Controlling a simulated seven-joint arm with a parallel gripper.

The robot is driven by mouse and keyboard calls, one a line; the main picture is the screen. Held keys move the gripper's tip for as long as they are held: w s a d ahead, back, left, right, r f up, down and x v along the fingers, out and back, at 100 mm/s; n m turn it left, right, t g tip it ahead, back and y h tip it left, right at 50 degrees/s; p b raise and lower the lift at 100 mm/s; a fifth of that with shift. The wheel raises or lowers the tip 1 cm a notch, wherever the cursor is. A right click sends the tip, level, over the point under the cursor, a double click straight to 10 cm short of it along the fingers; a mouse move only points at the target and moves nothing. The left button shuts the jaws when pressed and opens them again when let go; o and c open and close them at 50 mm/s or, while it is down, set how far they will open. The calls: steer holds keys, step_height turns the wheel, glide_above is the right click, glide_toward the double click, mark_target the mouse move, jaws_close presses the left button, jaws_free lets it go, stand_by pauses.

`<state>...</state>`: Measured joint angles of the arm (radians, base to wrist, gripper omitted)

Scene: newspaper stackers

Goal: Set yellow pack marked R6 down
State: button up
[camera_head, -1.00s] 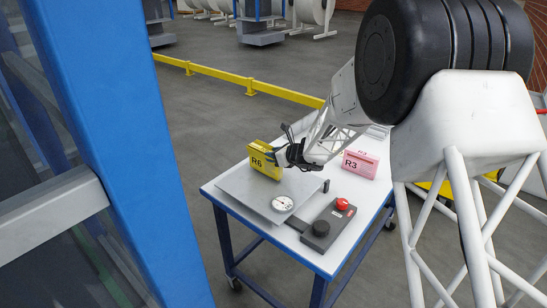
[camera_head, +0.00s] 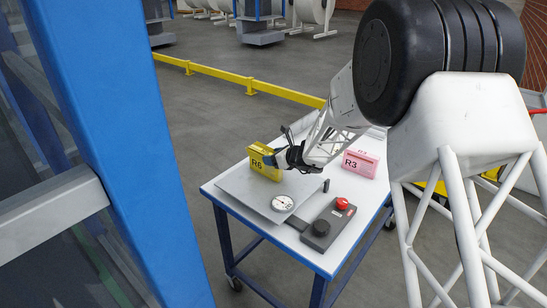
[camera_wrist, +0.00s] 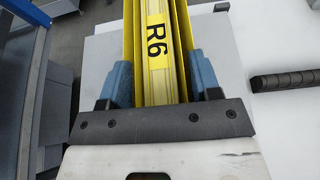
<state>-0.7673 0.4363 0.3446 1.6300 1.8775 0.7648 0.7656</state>
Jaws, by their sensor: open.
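The yellow pack marked R6 (camera_head: 262,163) stands upright at the far left of the cart top, on the grey plate (camera_head: 252,192) of the weighing scale. Its label faces up in the wrist view (camera_wrist: 157,40). My gripper (camera_head: 276,158) is at the pack from the right. In the wrist view its two blue fingers (camera_wrist: 158,82) are open, one on each side of the pack. Any small gap between fingers and pack is hard to judge.
A pink pack marked R3 (camera_head: 361,163) stands farther right on the white cart top (camera_head: 336,183). A blue post (camera_head: 110,120) rises at left.

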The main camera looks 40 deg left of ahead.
steer(key=shift+r, duration=0.15)
steer(key=shift+d+r, duration=0.25)
steer(key=shift+d, duration=0.2)
steer(key=v, duration=1.1)
stand_by(0.6)
